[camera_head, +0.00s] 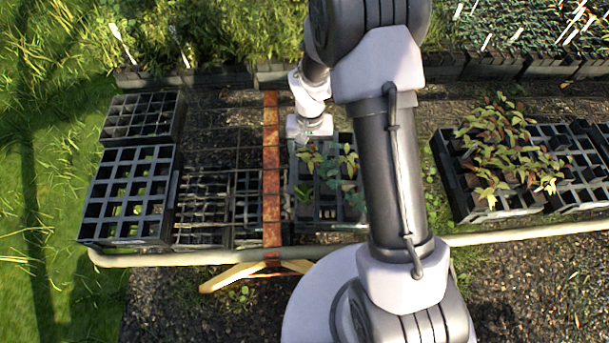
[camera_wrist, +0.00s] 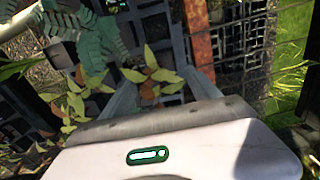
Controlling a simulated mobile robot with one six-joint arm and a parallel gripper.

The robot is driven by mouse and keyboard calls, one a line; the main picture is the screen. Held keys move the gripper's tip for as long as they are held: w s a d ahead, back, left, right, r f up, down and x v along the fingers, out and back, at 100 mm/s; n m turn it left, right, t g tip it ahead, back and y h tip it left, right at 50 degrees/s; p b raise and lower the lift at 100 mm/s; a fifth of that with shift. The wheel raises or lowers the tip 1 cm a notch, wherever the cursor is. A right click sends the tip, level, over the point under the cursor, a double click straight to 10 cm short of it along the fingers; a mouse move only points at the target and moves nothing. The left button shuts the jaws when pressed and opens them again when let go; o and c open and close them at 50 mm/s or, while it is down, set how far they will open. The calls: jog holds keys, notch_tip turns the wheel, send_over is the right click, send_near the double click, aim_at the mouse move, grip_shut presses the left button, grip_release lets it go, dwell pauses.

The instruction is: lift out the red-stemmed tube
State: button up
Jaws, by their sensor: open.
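In the wrist view, a seedling with yellow-green leaves and reddish-brown parts at its centre (camera_wrist: 150,78) stands between the spread fingers of my gripper (camera_wrist: 160,84). The fingers look open beside it, with no visible grip; whether they touch it I cannot tell. A similar leafy plant (camera_wrist: 82,98) is at left, and a dark ferny plant (camera_wrist: 92,30) is at upper left. In the head view, my gripper (camera_head: 309,143) is over the back of the black crate (camera_head: 336,226) of plants. Its fingertips are hard to make out, and the tubes' bodies are mostly hidden.
A rusty upright strip (camera_head: 271,170) runs along the crate's left side, close to my gripper. Empty black crates (camera_head: 128,197) stand farther left. Another crate (camera_head: 458,183) with leafy plants is at right. A pale rail (camera_head: 180,258) crosses the front.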

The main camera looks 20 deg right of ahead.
aim_at(306, 166)
jog(key=f, duration=0.3)
jog(key=f+b, duration=0.1)
jog(key=f, duration=0.1)
jog(key=a+f+b, duration=0.1)
jog(key=f, duration=0.2)
jog(key=shift+f, duration=0.35)
jog(key=shift+d+r, duration=0.1)
jog(key=shift+r, duration=0.05)
jog(key=shift+c, duration=0.6)
grip_shut()
